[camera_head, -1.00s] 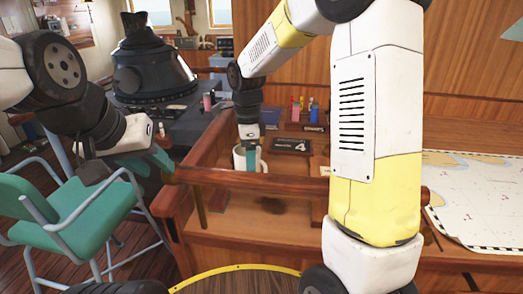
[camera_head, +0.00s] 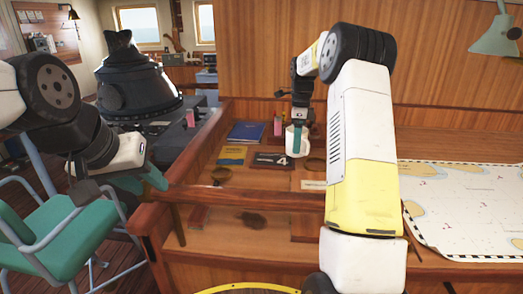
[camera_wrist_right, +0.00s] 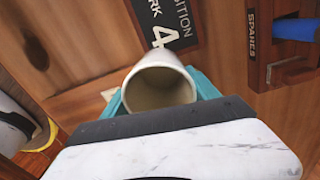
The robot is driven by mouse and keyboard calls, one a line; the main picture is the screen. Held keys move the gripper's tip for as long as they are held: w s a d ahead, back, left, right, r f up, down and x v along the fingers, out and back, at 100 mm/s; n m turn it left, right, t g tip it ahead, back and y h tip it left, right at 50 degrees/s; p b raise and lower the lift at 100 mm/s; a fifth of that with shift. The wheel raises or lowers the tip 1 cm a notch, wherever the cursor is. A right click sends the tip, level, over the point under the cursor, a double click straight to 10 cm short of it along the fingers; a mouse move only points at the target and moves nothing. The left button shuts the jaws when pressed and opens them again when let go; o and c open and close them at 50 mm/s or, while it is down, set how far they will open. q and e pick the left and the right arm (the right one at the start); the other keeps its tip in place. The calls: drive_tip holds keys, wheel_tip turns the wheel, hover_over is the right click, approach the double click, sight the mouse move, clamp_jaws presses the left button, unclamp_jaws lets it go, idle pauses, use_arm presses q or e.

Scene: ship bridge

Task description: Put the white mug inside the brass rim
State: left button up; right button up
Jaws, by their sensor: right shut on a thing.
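The white mug (camera_head: 297,141) is held upright in my right gripper (camera_head: 299,128), whose teal fingers are shut on it. In the right wrist view, the mug (camera_wrist_right: 160,88) shows its open, empty mouth between the teal fingers (camera_wrist_right: 160,100). It appears raised above the wooden desk, right of the number 4 plaque.
The number 4 plaque (camera_head: 272,160) lies on the desk beside blue and yellow books (camera_head: 245,132). A wooden rail (camera_head: 250,199) crosses the desk's front. A chart (camera_head: 460,200) covers the right side. A green chair (camera_head: 65,235) stands at left.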

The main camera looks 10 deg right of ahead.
drive_tip(key=w+d+m, duration=0.1)
drive_tip(key=d, duration=0.8)
drive_tip(key=shift+d+f, duration=0.1)
drive_tip(key=shift+f, duration=2.95)
drive_tip(key=shift+f, duration=0.4)
drive_tip(key=o, duration=1.8)
drive_tip(key=shift+c, duration=0.2)
